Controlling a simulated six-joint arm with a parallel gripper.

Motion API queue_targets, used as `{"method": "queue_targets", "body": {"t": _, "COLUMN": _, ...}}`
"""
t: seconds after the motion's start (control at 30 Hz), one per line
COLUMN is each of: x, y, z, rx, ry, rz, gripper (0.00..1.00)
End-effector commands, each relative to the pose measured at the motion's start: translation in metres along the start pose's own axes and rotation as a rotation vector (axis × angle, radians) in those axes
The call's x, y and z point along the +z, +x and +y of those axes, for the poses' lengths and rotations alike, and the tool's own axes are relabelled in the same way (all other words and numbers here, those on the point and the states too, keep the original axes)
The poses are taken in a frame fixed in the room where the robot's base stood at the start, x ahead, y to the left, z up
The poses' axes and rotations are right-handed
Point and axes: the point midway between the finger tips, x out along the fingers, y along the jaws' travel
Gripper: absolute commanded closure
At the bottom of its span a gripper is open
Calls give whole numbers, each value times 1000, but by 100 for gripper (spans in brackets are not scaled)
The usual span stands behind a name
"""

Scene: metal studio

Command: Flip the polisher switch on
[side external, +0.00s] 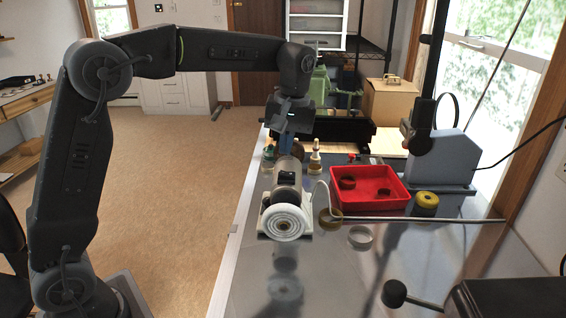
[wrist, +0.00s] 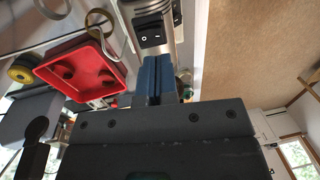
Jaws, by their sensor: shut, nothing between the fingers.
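The polisher (side external: 287,181) stands on the metal bench, with a round white wheel (side external: 286,222) facing the side camera. In the wrist view its silver body (wrist: 149,6) is at the top. The black rocker switch (wrist: 151,37), with white O and line marks, is on its end facing my gripper. Which way it is set I cannot tell. My gripper (wrist: 151,64) is shut, its blue fingers together and empty, with the tips just below the switch in the picture. Whether they touch it I cannot tell. In the side view my gripper (side external: 285,151) is behind the polisher, and the switch is hidden.
A red tray (side external: 369,205) with brown rings sits right of the polisher. A cable (side external: 326,196) curves between them. Small dropper bottles (side external: 315,158) stand close by my gripper. A yellow roll (side external: 426,200) lies right of the tray. The front bench is mostly clear.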

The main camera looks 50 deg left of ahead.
Motion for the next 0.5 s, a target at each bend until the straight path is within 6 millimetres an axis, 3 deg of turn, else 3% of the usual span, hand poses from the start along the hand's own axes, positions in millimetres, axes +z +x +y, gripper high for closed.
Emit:
{"method": "queue_targets", "body": {"t": 0.2, "x": 0, "y": 35, "z": 0, "rx": -2, "ry": -1, "rz": -2, "gripper": 100}}
{"method": "queue_targets", "body": {"t": 0.5, "x": 0, "y": 49, "z": 0, "rx": 0, "ry": -1, "rz": 0, "gripper": 100}}
